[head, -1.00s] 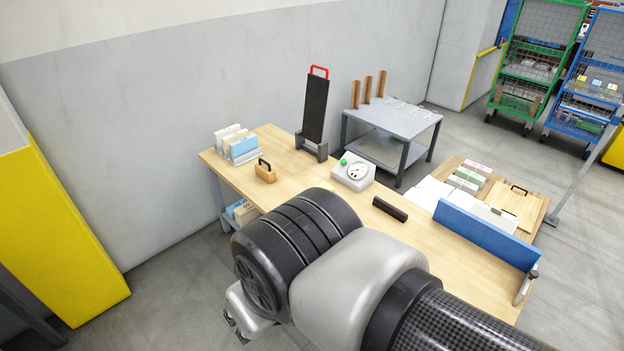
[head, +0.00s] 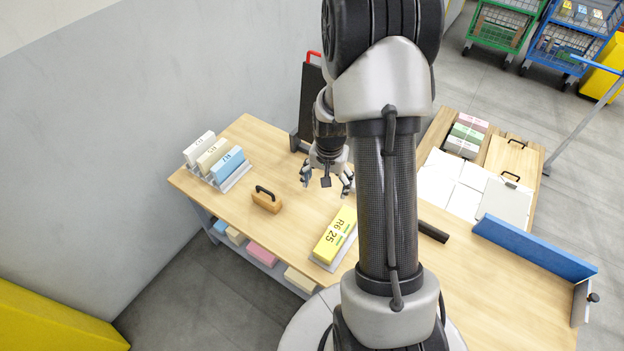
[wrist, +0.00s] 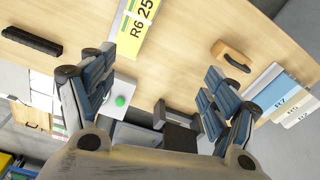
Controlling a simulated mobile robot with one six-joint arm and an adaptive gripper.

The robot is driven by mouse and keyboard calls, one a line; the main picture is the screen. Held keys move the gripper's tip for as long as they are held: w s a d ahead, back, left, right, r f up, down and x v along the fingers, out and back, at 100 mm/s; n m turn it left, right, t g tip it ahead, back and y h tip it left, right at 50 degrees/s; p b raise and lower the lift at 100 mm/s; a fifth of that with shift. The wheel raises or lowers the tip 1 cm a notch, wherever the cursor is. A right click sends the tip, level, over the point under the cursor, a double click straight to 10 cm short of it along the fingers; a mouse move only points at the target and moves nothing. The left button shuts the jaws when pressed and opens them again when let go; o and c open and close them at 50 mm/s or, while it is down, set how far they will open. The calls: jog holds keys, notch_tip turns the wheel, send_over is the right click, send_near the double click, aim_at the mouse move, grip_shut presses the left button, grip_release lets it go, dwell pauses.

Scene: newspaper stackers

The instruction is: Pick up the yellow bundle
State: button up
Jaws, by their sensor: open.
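The yellow bundle (head: 337,235) marked "R6 25" lies on the wooden table (head: 270,160), near its front edge, with a grey-white piece under it. My arm column stands just right of it and may cover part of its right side. It also shows at the top of the wrist view (wrist: 136,30), partly cut off by the frame edge. My gripper (head: 326,181) is open and empty, above the table and farther back than the bundle. In the wrist view, the spread blue-padded fingers (wrist: 160,80) have nothing between them.
A wooden block with a black handle (head: 266,200) stands left of the bundle. A rack (head: 236,178) of white, tan and blue bundles is farther left. A black bar (head: 433,232) and blue panel (head: 535,245) lie right. Shelf bundles (head: 262,254) sit below.

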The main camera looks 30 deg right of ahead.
jog(key=s+d+f+m+p, duration=0.2)
jog(key=s+d+f, duration=0.15)
jog(key=f, duration=0.55)
jog(key=b, duration=0.4)
send_near(337, 231)
jog(key=shift+m+g, duration=0.3)
jog(key=shift+g, duration=0.1)
jog(key=f, duration=0.5)
jog(key=shift+w+d+f, duration=0.2)
jog(key=shift+w+f, duration=0.05)
jog(key=shift+a+f+b, duration=0.1)
jog(key=shift+f+b, duration=0.7)
jog(key=shift+f, duration=2.1)
jog(key=shift+r, duration=0.1)
jog(key=c, duration=1.7)
